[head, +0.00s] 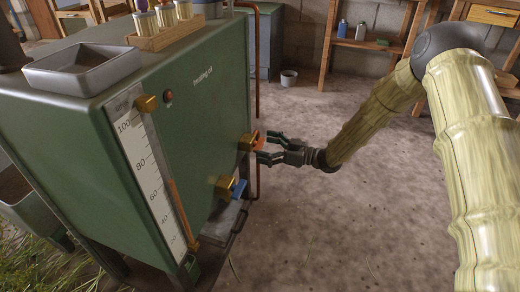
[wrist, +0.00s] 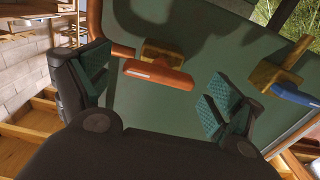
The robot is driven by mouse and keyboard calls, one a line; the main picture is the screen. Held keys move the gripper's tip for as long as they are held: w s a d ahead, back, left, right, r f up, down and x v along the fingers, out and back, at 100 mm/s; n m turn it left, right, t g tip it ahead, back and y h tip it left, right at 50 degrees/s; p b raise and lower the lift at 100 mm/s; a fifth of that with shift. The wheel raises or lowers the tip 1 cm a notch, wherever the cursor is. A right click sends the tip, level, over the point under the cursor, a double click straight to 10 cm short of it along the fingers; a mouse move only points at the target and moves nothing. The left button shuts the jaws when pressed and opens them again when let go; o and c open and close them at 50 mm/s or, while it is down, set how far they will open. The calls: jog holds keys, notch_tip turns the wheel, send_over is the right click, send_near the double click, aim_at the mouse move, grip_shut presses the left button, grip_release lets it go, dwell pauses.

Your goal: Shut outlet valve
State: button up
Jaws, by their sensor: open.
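A green heating oil tank (head: 205,115) stands on the left in the head view. Two brass valves sit on its right end, one above the other. The upper brass valve (head: 245,142) has an orange-red handle (head: 259,140). The lower brass valve (head: 224,187) has a blue handle (head: 239,189). My gripper (head: 270,146) is open, right at the orange-red handle. In the wrist view the orange-red handle (wrist: 158,76) lies between and just beyond my open fingers (wrist: 155,88). The blue handle (wrist: 292,95) is outside them to the right. I cannot tell whether either finger touches the handle.
A grey tray (head: 82,70) and a wooden rack (head: 165,32) of jars stand on the tank top. A gauge strip (head: 150,165) runs down the tank front. A copper pipe (head: 257,70) rises behind the valves. The floor (head: 330,225) to the right is clear.

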jog(key=shift+x, duration=1.05)
jog(key=shift+c, duration=0.4)
jog(key=c, duration=0.9)
jog(key=shift+c, duration=0.2)
